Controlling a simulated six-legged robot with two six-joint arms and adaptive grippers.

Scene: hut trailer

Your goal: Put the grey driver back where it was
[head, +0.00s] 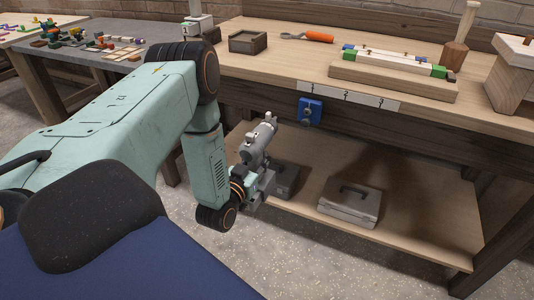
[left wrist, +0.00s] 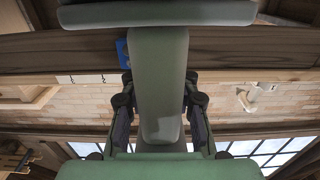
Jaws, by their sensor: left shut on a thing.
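My left gripper (head: 262,188) is shut on the grey driver (head: 257,145), held in front of the workbench, below the height of its top. The driver is tilted in the head view, with its narrow end up and to the right. In the left wrist view a large grey-green body, which looks like the driver (left wrist: 158,85), stands between the two dark fingers (left wrist: 160,112). A blue holder (head: 311,110) is fixed on the bench's front edge, right of and above the driver, apart from it. It shows partly in the left wrist view (left wrist: 122,54). My right gripper is not in view.
A numbered white strip (head: 347,95) runs along the bench edge. The lower shelf (head: 415,225) bears a grey case (head: 350,203) and another grey box (head: 286,180) partly behind my gripper. On the bench top are a wooden tray (head: 248,42), an orange-handled tool (head: 318,37) and wooden blocks.

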